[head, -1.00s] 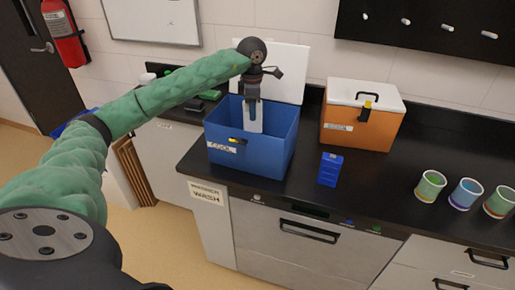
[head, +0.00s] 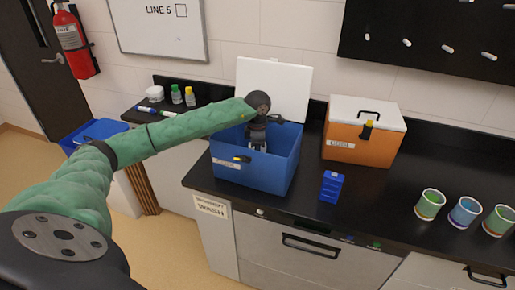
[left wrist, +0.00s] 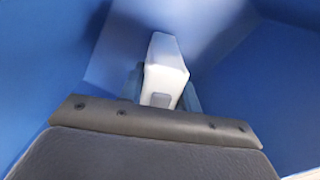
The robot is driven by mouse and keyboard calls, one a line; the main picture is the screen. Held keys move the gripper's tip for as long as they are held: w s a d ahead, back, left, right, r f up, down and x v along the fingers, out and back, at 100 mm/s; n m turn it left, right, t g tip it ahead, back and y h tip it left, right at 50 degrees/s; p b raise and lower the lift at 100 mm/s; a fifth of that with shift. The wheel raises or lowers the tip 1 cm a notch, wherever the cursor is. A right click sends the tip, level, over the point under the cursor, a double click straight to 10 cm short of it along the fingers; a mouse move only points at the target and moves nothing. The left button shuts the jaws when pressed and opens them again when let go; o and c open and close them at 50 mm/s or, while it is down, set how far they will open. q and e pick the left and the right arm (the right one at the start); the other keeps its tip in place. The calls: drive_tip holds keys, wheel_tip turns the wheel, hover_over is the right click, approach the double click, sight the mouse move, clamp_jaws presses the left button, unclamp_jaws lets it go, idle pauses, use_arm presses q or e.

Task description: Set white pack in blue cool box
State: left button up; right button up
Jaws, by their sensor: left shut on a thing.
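The blue cool box (head: 250,177) stands on the black counter with its white lid (head: 283,88) raised at the back. My left gripper (head: 257,148) reaches down into the box from above; its fingertips are hidden behind the box's front wall. In the left wrist view the white pack (left wrist: 166,65) sits between the fingers of my left gripper (left wrist: 163,88), which is shut on it. Blue box walls surround the pack there. Whether the pack touches the box floor I cannot tell. My right gripper is not in view.
An orange cool box (head: 357,149) with a shut white lid stands to the right. Several cups (head: 464,211) stand at the right. Small bottles (head: 183,96) stand at the back left.

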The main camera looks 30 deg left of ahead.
use_arm(q)
drive_tip(key=shift+f, duration=0.1)
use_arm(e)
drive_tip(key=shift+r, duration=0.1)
use_arm(q)
drive_tip(key=o, duration=1.1)
drive_tip(key=shift+c, duration=0.2)
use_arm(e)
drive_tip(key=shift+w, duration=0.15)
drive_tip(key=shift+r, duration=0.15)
use_arm(q)
drive_tip(key=shift+r, duration=0.2)
drive_tip(key=shift+r+b, duration=0.3)
drive_tip(key=shift+b, duration=0.05)
wheel_tip(320, 180, up, 10)
drive_tip(key=b, duration=0.4)
drive_tip(key=shift+r, duration=0.15)
drive_tip(key=shift+r+b, duration=0.3)
drive_tip(key=shift+r, duration=0.15)
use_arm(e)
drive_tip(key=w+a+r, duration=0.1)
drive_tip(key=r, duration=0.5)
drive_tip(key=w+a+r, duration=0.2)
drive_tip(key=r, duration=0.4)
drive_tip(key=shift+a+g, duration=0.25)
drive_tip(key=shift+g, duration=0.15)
